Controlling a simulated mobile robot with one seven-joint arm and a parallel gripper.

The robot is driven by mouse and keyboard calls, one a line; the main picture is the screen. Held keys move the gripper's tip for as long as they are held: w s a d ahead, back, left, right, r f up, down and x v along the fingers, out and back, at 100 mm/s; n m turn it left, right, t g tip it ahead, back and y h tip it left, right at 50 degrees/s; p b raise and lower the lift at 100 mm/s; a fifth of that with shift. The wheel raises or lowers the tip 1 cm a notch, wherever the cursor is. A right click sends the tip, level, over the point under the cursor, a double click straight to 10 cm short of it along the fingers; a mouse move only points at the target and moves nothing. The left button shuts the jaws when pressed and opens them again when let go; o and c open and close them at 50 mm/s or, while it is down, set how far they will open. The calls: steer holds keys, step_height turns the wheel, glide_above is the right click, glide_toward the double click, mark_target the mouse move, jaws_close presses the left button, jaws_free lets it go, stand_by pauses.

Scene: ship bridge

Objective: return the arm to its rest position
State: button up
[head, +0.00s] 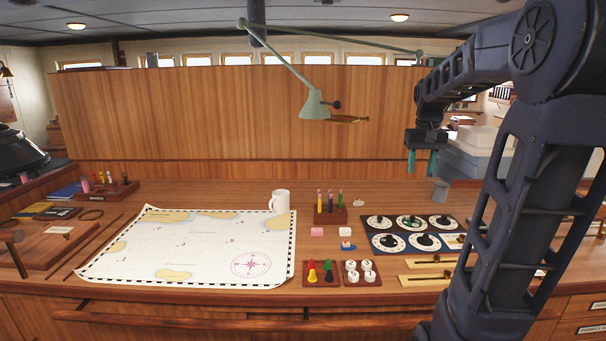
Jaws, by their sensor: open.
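My gripper (423,163) hangs at the end of my dark arm on the right of the head view. Its two teal fingers point down and are apart, with nothing between them. It is above the back right part of the wooden chart desk (230,185), over the area behind the dial panel (411,222). My arm rises from the lower right, bends at the top right and reaches back to the left. It hides part of the desk's right side.
A grey cup (440,190) stands below and right of my gripper. A pen holder (331,214) and small trays (321,273) are mid-desk. A green lamp (314,105) hangs left of my gripper. Pale boxes (478,150) stand behind.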

steer(key=s+a+f+t, duration=0.1)
steer(key=s+a+f, duration=0.2)
steer(key=s, duration=0.7)
steer(key=s+a+f+t, duration=0.2)
steer(key=s+a+f, duration=0.2)
steer(key=s, duration=0.5)
steer(key=shift+s+a+n, duration=0.15)
steer(key=shift+s+n, duration=0.15)
steer(key=shift+s, duration=0.05)
stand_by(1.7)
